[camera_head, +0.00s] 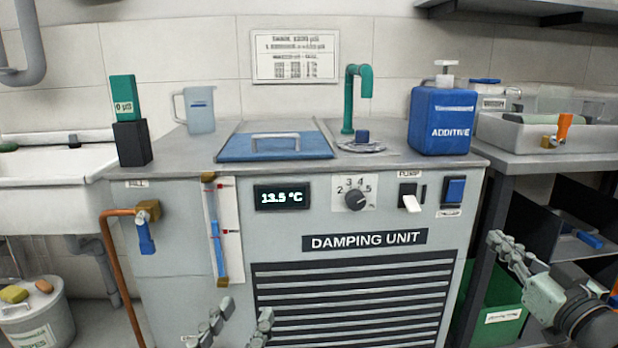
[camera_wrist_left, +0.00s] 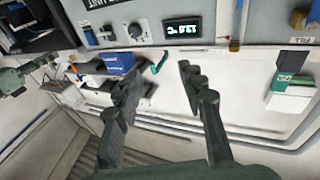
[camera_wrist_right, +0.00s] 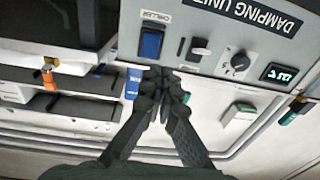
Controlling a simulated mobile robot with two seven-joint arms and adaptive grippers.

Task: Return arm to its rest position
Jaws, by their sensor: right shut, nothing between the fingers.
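My left gripper (camera_head: 245,309) is at the bottom of the head view, in front of the damping unit's slatted lower front (camera_head: 350,305). Its fingers are apart with nothing between them; the left wrist view shows the same open gap (camera_wrist_left: 157,80). My right gripper (camera_head: 497,241) is at the right of the head view, beside the unit's right edge and apart from it. Its fingertips meet in the right wrist view (camera_wrist_right: 160,75), with nothing held.
The damping unit's panel carries a display (camera_head: 282,197) reading 13.5 °C, a dial (camera_head: 356,199) and a white pump switch (camera_head: 411,203). A blue additive bottle (camera_head: 441,122) and blue lid (camera_head: 275,147) are on top. A copper pipe (camera_head: 118,265) runs down the left. A green crate (camera_head: 500,318) is low right.

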